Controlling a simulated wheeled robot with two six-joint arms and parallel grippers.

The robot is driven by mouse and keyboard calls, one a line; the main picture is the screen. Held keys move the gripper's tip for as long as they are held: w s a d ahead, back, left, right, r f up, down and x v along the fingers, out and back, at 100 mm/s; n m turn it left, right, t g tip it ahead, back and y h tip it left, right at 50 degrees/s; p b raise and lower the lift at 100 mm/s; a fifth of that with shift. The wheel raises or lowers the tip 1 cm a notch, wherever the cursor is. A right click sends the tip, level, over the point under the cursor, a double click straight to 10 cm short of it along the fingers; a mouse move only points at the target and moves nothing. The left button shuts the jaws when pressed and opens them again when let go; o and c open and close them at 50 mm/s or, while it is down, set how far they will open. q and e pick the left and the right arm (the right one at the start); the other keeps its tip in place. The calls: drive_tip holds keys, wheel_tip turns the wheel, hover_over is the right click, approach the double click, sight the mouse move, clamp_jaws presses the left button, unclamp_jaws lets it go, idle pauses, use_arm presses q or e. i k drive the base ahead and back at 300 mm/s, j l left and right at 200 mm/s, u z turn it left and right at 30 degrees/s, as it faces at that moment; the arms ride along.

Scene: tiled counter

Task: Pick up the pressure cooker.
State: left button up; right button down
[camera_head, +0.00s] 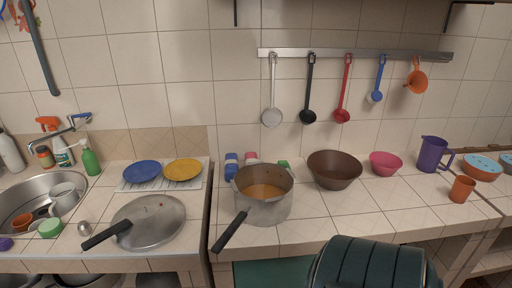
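The pressure cooker (264,208) is a grey metal pot standing upright and open near the front edge of the middle counter. Something brownish orange shows inside it. Its long black handle (231,231) points to the front left, out over the counter edge. A round metal lid (160,222) with a black handle lies apart from it on the left counter, by the sink. Neither of my grippers shows in this view, and nothing is touching the pot.
A brown bowl (334,169) stands close to the pot's right, with a pink bowl (385,164) further right. Blue and pink items partly show behind the pot. Ladles hang from a wall rail (355,54). A dark green ribbed object (372,264) rises in front of the counter.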

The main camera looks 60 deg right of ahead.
sight(263, 191)
drive_tip(key=z, duration=0.45)
drive_tip(key=l+z, duration=0.1)
drive_tip(key=z, duration=0.3)
drive_tip(key=l+z, duration=0.1)
drive_tip(key=z, duration=0.8)
drive_tip(key=l+u, duration=0.1)
drive_tip(key=u, duration=1.6)
drive_tip(key=z, duration=1.7)
drive_tip(key=j+z, duration=0.25)
drive_tip(key=j, duration=0.15)
drive_tip(key=k+j+z, duration=0.15)
drive_tip(key=j+z, duration=0.15)
